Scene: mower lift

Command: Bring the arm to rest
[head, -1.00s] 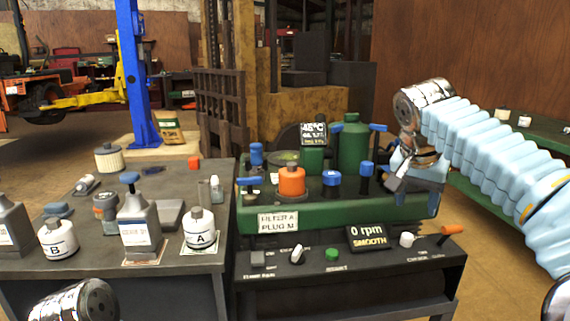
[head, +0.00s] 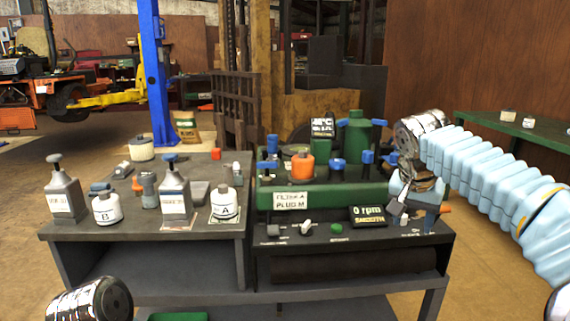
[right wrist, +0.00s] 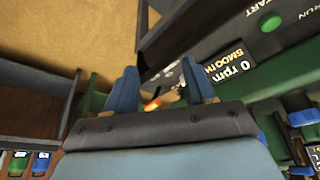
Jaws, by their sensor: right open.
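My right arm comes in from the right in the head view, bent down at the wrist. My right gripper (head: 408,210) points down over the right end of the control panel (head: 300,245). In the right wrist view its two blue fingers (right wrist: 160,75) are apart with nothing held. An orange-tipped lever (right wrist: 152,104) shows between and beyond them; in the head view its orange end (head: 445,209) sticks out right of the gripper. I cannot tell whether they touch. Only a metallic part of my left arm shows at the lower left; the left gripper is out of view.
The green engine unit (head: 335,195) with an orange filter (head: 301,167) and blue-handled parts stands behind the panel. The display (head: 368,217) reads 0 rpm, SMOOTH. A dark table (head: 130,225) at left holds bottles and jars A and B. A green bench (head: 510,135) is behind my arm.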

